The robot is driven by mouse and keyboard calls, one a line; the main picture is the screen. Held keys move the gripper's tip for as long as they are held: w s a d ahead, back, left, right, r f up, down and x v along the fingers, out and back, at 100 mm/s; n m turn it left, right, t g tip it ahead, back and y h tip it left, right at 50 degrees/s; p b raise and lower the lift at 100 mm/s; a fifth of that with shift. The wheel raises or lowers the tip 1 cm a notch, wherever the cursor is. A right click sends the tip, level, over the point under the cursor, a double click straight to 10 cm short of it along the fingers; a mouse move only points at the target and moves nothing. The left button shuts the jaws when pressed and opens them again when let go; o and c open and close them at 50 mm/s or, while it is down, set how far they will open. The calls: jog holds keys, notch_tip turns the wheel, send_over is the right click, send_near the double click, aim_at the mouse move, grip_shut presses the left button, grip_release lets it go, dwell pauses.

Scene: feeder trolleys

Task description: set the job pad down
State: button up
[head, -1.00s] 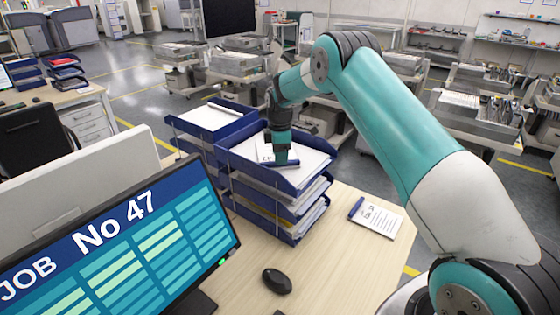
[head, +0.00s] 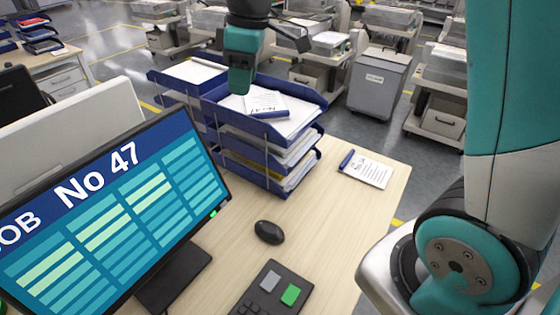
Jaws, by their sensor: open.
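A job pad (head: 266,102), a white sheet with a blue binding and a "No 47" label, lies on the papers in the top tray of the right-hand blue tray stack (head: 262,141). My gripper (head: 239,88) is open and hangs above the left part of that tray, up and left of the pad. It looks empty and apart from the pad. A second pad (head: 369,171) with a blue binding lies on the desk right of the stack; its print is too small to read.
The desk (head: 310,215) carries a monitor (head: 115,205) showing "JOB No 47", a mouse (head: 269,232) and a keypad (head: 270,290). Another blue tray (head: 155,78) stands left of the stack. Feeder trolleys and a grey bin (head: 380,85) stand behind.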

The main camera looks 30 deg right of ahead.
jog(key=s+a+f+m+y, duration=0.1)
jog(key=s+a+m, duration=0.1)
jog(key=s, duration=1)
jog(key=s+a+f+m+y, duration=0.1)
jog(key=s+a, duration=0.3)
jog(key=s, duration=0.8)
jog(key=shift+m+g+b, duration=0.3)
jog(key=shift+m+b, duration=0.1)
